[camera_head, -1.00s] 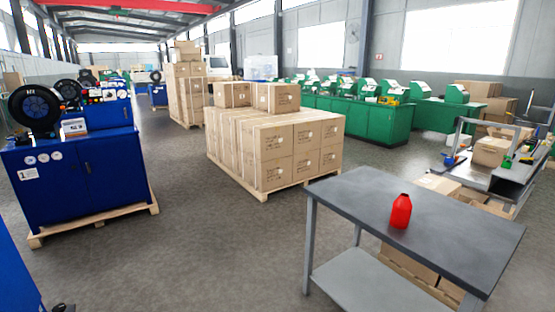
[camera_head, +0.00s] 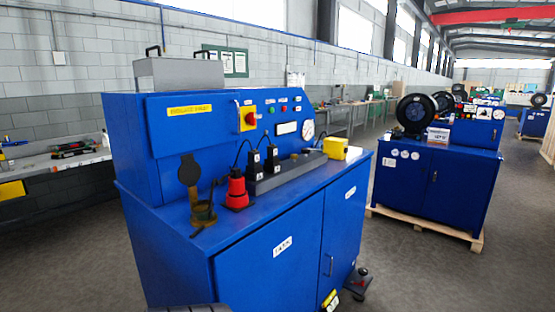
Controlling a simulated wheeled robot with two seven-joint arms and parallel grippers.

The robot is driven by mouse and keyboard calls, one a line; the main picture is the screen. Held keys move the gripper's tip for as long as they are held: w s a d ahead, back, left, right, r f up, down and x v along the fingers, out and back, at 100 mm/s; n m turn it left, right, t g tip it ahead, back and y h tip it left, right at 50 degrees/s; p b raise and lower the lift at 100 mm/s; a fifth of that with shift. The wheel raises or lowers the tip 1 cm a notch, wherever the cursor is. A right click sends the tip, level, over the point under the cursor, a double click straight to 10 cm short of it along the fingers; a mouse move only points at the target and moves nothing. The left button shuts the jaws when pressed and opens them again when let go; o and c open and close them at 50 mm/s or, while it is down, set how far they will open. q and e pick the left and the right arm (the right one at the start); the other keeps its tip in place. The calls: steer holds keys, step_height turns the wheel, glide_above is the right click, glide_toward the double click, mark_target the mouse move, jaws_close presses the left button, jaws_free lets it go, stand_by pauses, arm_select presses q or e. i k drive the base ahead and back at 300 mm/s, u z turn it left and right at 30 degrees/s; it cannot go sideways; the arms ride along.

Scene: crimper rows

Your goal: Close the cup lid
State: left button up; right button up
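A small brass-coloured cup (camera_head: 203,214) stands on the near left part of the blue machine's top. The lid is open, tilted up away from the cup's mouth. Just right of the cup is a red and black bottle-like object (camera_head: 237,190), upright. Neither of my grippers is in view.
The blue machine (camera_head: 259,260) carries a long dark block (camera_head: 290,172), a yellow box (camera_head: 335,148) and a panel with knobs. A grey box (camera_head: 179,73) sits on top. Another blue machine (camera_head: 435,185) stands to the right. Open floor lies between.

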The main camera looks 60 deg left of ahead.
mark_target(190, 172)
steer(key=u, duration=2.9)
steer(key=k, duration=0.3)
steer(key=u, duration=1.05)
steer(key=k, duration=1.05)
steer(key=u, duration=0.8)
steer(key=i, duration=1.3)
steer(key=z, duration=0.25)
steer(key=i, duration=2.45)
steer(key=z, duration=0.8)
steer(key=i, duration=1.15)
steer(key=z, duration=2)
steer(key=i, duration=0.95)
steer(key=z, duration=0.85)
